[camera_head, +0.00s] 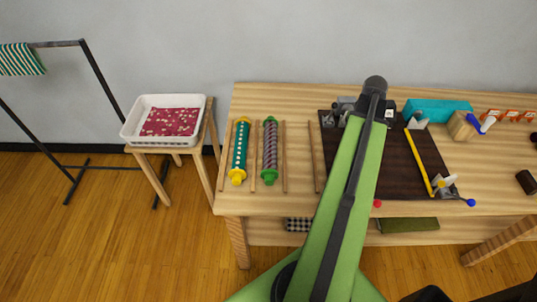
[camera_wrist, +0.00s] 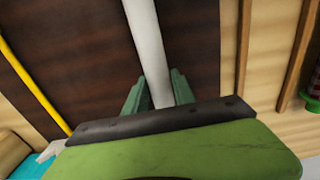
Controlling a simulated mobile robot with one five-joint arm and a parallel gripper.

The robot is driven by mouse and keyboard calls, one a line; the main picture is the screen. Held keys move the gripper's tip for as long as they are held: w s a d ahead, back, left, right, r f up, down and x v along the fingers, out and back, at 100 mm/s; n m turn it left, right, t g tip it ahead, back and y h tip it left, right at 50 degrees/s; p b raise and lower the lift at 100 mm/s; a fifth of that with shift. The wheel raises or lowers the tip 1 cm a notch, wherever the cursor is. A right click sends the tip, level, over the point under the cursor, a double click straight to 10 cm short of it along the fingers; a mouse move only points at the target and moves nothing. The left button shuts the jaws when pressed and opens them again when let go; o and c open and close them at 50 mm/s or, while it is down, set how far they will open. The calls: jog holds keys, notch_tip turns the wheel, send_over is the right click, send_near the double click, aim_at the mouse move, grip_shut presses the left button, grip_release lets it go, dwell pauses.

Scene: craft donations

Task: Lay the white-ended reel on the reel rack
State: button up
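A plain pale rod (camera_wrist: 146,40) lies over the dark board, running between my gripper's (camera_wrist: 158,85) two green fingers. The fingers sit close along both its sides; I cannot tell whether they press on it. No reel ends show on the rod, so I cannot tell whether it is the white-ended reel. In the head view my green arm covers this place. The reel rack's wooden rails (camera_head: 314,158) stand left of the arm. A teal reel with yellow ends (camera_head: 240,152) and a purple striped reel with green ends (camera_head: 270,150) lie between rails. The space right of them is empty.
The dark board (camera_head: 400,170) carries metal holders and a yellow rod (camera_head: 417,160). A teal box (camera_head: 440,110) and a wooden block (camera_head: 462,126) stand to the right. A white tray (camera_head: 129,126) with red contents sits on a stool at left.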

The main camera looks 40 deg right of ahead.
grip_shut()
notch_tip(320, 180, up, 8)
jog(key=p, duration=0.8)
